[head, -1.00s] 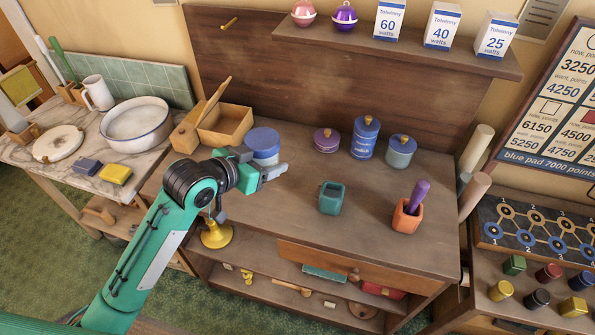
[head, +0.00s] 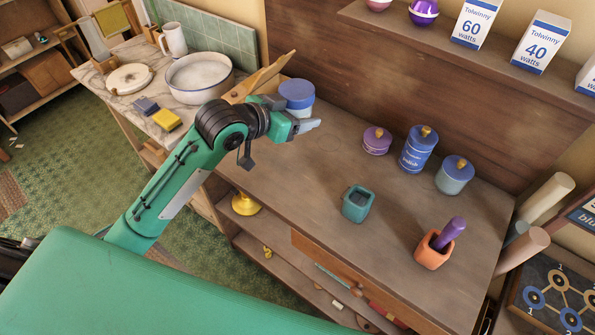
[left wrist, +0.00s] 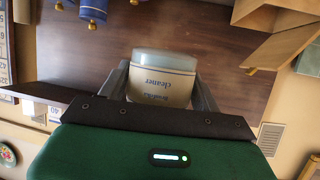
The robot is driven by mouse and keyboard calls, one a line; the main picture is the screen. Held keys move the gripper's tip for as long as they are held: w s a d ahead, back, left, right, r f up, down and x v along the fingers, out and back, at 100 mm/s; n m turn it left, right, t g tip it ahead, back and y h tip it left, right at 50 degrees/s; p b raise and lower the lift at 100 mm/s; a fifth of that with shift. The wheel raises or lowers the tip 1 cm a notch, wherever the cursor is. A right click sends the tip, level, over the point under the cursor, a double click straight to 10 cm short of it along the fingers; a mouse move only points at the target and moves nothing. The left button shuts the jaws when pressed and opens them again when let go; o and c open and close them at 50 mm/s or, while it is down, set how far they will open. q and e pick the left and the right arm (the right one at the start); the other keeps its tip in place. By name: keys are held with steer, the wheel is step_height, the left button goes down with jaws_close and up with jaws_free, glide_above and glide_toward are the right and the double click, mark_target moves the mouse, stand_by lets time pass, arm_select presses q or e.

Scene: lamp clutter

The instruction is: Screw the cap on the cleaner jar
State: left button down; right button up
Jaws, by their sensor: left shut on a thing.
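The cleaner jar (left wrist: 162,85) shows in the left wrist view with a cream label reading "cleaner" and a grey-blue glassy band. It sits between the two fingers of my left gripper (left wrist: 160,98), which is shut on it. In the head view the same jar appears as a pale body with a round, flat blue top (head: 297,88), just behind the left gripper (head: 304,124) at the left part of the bench. I cannot tell whether the blue top is a cap. Its lower part is hidden by the gripper. My right gripper is not in view.
Lidded jars in purple (head: 376,142), dark blue (head: 416,152) and grey-blue (head: 454,178) stand toward the back of the bench. A teal pot (head: 356,204) and an orange pot (head: 432,252) holding a purple handle stand forward. The bench between gripper and jars is clear.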

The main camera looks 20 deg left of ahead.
arm_select(q)
glide_above(297, 176)
step_height(297, 176, down, 14)
steer(key=shift+f+p, duration=0.25)
steer(key=shift+p, duration=0.05)
steer(key=shift+f, duration=2.15)
steer(key=shift+f, duration=0.15)
steer(key=shift+c, duration=1.4)
jaws_free()
